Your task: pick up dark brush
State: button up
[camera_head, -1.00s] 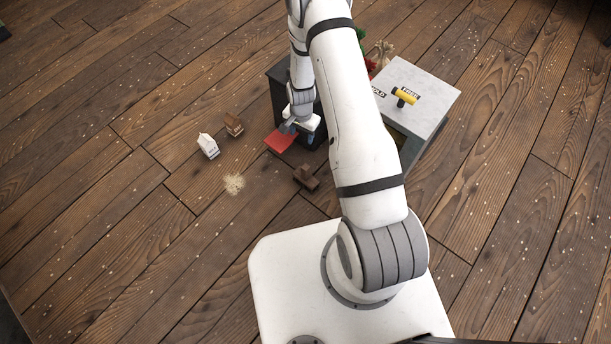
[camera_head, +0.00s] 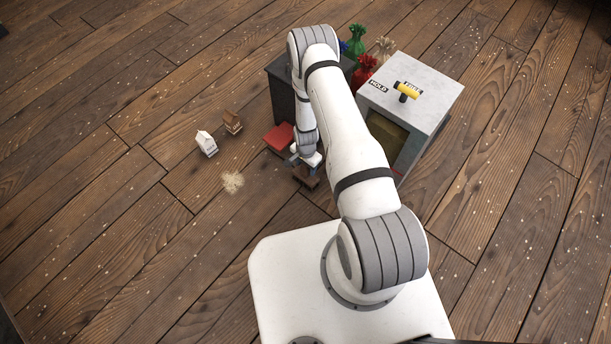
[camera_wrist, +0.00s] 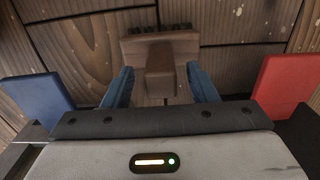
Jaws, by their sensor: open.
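The dark brush (camera_head: 306,178) is a brown block with a raised grip, lying on the wooden floor. In the wrist view the dark brush (camera_wrist: 160,62) shows its wide body and bristles at the far edge, with its grip pointing toward me. My gripper (camera_head: 308,168) is directly over it in the head view and partly covers it. In the wrist view the blue-grey fingers of my gripper (camera_wrist: 160,88) are apart, one on each side of the brush's grip. I cannot tell whether they touch it.
A red dustpan-like piece (camera_head: 279,138) lies just behind my gripper, by a dark cabinet (camera_head: 285,97). A white-topped machine (camera_head: 425,90) with a yellow handle (camera_head: 407,90) stands right.

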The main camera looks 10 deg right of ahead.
jog(key=shift+f, duration=0.85)
jog(key=shift+r, duration=0.1)
grip_shut()
